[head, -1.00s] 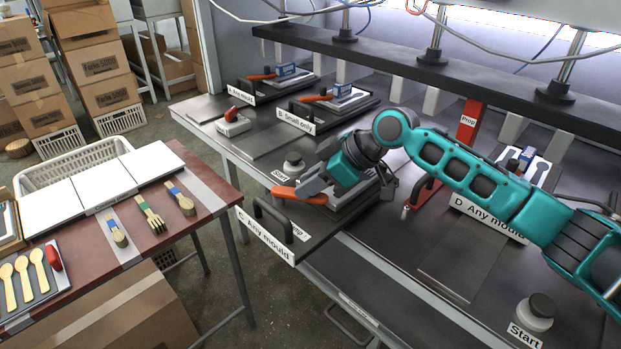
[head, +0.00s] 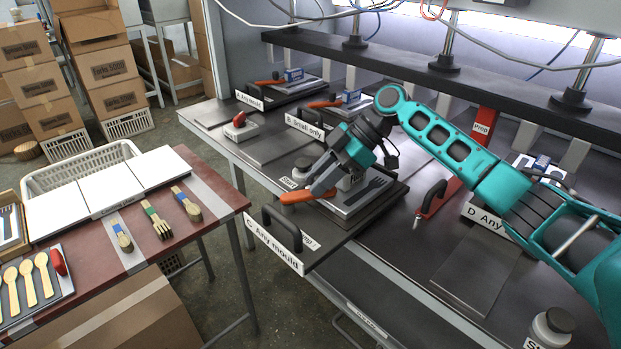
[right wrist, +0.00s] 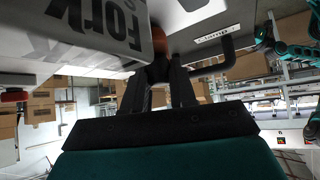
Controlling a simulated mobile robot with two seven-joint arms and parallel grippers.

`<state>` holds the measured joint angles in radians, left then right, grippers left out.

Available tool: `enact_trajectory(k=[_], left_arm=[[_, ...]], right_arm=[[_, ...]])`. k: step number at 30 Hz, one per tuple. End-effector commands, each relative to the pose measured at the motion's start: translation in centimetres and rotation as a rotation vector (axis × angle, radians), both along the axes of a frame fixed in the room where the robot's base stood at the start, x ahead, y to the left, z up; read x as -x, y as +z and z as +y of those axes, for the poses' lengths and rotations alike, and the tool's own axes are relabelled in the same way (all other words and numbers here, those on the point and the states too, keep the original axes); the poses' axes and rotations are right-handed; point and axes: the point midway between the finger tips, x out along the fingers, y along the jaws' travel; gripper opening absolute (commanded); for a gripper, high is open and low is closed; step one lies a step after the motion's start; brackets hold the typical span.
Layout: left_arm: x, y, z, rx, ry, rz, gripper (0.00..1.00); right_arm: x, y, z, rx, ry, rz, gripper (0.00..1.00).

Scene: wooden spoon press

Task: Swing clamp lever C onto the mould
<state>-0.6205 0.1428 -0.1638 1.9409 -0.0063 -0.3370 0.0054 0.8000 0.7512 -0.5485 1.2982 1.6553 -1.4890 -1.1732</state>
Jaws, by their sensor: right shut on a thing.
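My right gripper (head: 318,190) is shut on the orange clamp lever C (head: 296,198) at the front left of station C. The lever's free end points left, and its inner end is partly hidden by the gripper. The mould (head: 352,208), a grey plate with a dark fork shape, sits on the sliding plate C (head: 345,237) just right of the gripper. In the right wrist view a block lettered "Fork" (right wrist: 100,30) is close beside the fingers (right wrist: 158,90), with a small orange-brown part at their tips. My left gripper is not in view.
A black handle (head: 281,228) stands on plate C in front of the lever, above the "C Any mould" label (head: 273,247). A start button (head: 303,168) is behind. A red prop (head: 483,128) stands to the right. Station B (head: 325,120) is further back.

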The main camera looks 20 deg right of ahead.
Motion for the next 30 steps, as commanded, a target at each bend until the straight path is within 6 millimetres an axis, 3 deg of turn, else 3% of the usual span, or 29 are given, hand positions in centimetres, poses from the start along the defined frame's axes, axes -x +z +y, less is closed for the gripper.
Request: enact_trajectory(k=[11,12,18,30], left_arm=[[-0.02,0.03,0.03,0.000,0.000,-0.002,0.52],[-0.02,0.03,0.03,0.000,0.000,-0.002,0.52],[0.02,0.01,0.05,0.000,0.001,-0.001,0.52],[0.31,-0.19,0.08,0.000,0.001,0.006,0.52]], right_arm=[[-0.02,0.05,0.23,-0.004,0.007,-0.005,0.00],[-0.02,0.05,0.23,-0.004,0.007,-0.005,0.29],[0.00,0.04,0.13,-0.003,0.005,-0.003,0.48],[0.07,0.77,-0.76,-0.001,0.001,-0.003,0.50]])
